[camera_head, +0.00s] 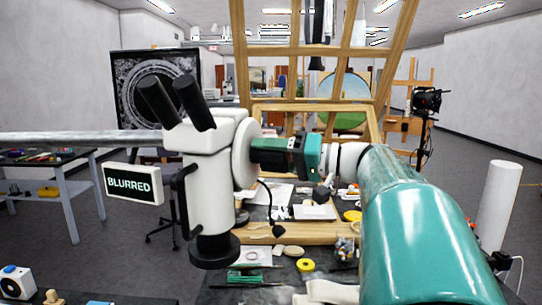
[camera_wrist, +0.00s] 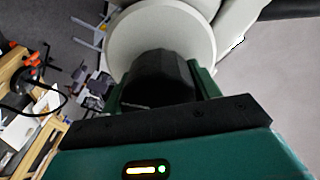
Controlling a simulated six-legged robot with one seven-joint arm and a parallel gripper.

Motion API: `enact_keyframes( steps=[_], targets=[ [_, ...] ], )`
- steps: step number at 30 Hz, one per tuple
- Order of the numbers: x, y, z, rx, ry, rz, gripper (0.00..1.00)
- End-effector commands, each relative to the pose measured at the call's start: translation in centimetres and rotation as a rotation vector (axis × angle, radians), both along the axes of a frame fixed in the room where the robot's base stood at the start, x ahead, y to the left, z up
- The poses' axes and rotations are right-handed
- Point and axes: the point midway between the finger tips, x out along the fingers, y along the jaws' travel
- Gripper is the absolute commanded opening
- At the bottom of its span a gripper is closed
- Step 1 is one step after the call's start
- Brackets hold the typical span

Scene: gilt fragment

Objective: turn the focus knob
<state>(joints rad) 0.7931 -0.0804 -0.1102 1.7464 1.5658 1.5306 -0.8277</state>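The white microscope (camera_head: 208,165) with two black eyepieces stands at the centre left in the head view. A sign reading "BLURRED" (camera_head: 132,184) hangs at its left. A round white housing (camera_head: 244,152) is on the microscope's right side and fills the top of the wrist view (camera_wrist: 160,27). The black focus knob (camera_wrist: 158,78) sticks out from this housing. My green gripper (camera_head: 266,152) reaches it from the right. In the wrist view, its fingers (camera_wrist: 160,88) lie close against both sides of the knob, with no clear gap. The fingertips are partly hidden.
A cluttered table (camera_head: 310,232) lies below and behind the microscope. A wooden easel frame (camera_head: 313,52) stands behind it. A grey workbench (camera_head: 50,175) is at the left and a white cylinder (camera_head: 498,205) at the right. A dark cable hangs below my gripper.

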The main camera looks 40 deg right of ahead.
Motion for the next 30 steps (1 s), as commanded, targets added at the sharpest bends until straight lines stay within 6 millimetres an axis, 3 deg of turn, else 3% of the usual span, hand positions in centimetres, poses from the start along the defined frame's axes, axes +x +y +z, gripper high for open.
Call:
enact_keyframes(
  steps=[11, 30],
  targets=[
    [0.01, 0.04, 0.0, 0.044, 0.033, 0.001, 0.38],
    [-0.03, -0.01, -0.01, 0.356, 0.269, 0.0, 0.38]
  ],
)
